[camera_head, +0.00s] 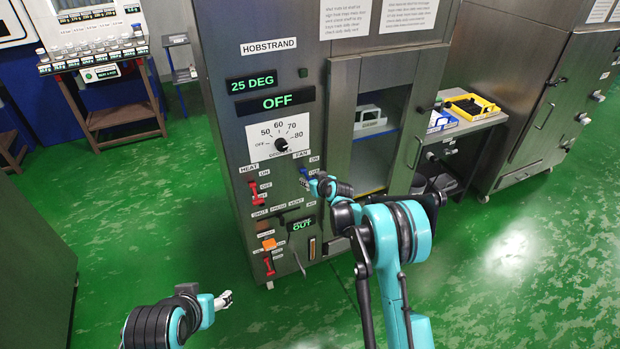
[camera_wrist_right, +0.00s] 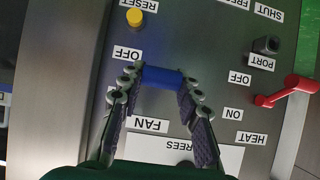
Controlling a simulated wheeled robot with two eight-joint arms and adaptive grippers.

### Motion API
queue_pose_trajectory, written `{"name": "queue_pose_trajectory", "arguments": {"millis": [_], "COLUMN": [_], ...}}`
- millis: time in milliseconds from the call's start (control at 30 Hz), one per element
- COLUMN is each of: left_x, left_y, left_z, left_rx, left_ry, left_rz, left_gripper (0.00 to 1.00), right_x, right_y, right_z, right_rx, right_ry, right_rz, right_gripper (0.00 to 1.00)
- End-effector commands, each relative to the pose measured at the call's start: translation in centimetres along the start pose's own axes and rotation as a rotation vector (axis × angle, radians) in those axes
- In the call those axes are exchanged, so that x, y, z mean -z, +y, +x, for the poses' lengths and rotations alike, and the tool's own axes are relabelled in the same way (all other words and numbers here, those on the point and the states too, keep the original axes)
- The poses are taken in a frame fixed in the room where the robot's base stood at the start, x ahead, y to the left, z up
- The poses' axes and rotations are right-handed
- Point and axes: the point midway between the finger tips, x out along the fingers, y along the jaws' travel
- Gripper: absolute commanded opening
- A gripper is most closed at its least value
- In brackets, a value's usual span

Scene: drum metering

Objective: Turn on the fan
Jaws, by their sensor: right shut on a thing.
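The blue fan lever (camera_head: 303,172) is on the front panel of the metal cabinet, under the FAN label. My right gripper (camera_head: 309,182) is at this lever in the head view. In the right wrist view the panel appears upside down, and the blue handle (camera_wrist_right: 162,76) lies between the fingertips of my right gripper (camera_wrist_right: 160,80), which are shut on it. The handle sits near the OFF label; a finger partly hides the other label. My left gripper (camera_head: 224,299) is low over the green floor, away from the panel, its jaw state unclear.
A red heat lever (camera_head: 256,192) is beside the fan lever, and it shows in the right wrist view (camera_wrist_right: 290,90). A yellow reset button (camera_wrist_right: 135,17) is near the fan lever. The display (camera_head: 289,99) reads OFF. A cabinet door (camera_head: 414,150) stands to the right.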

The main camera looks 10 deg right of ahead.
Motion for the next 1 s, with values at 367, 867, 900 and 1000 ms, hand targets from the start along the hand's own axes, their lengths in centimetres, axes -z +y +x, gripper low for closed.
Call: {"name": "queue_pose_trajectory", "arguments": {"millis": [367, 867, 900, 1000], "left_x": [2.4, 3.4, 3.4, 3.4], "left_y": [0.0, 0.0, 0.0, 0.0], "left_z": [-3.3, -4.7, -4.7, -4.8], "left_rx": [0.000, 0.000, 0.000, 0.000], "left_ry": [0.000, 0.000, 0.000, 0.000], "left_rz": [0.000, 0.000, 0.000, 0.000], "left_gripper": [0.56, 0.56, 0.56, 0.56], "right_x": [2.6, 3.6, 3.6, 3.6], "right_y": [0.1, 0.0, 0.0, 0.0], "right_z": [-0.7, -0.5, -0.5, -0.5], "right_rx": [-0.001, 0.000, 0.000, 0.000], "right_ry": [-0.321, -0.521, -0.526, -0.533], "right_rz": [0.000, 0.000, 0.000, 0.000], "right_gripper": [0.00, 0.00, 0.00, 0.00]}}
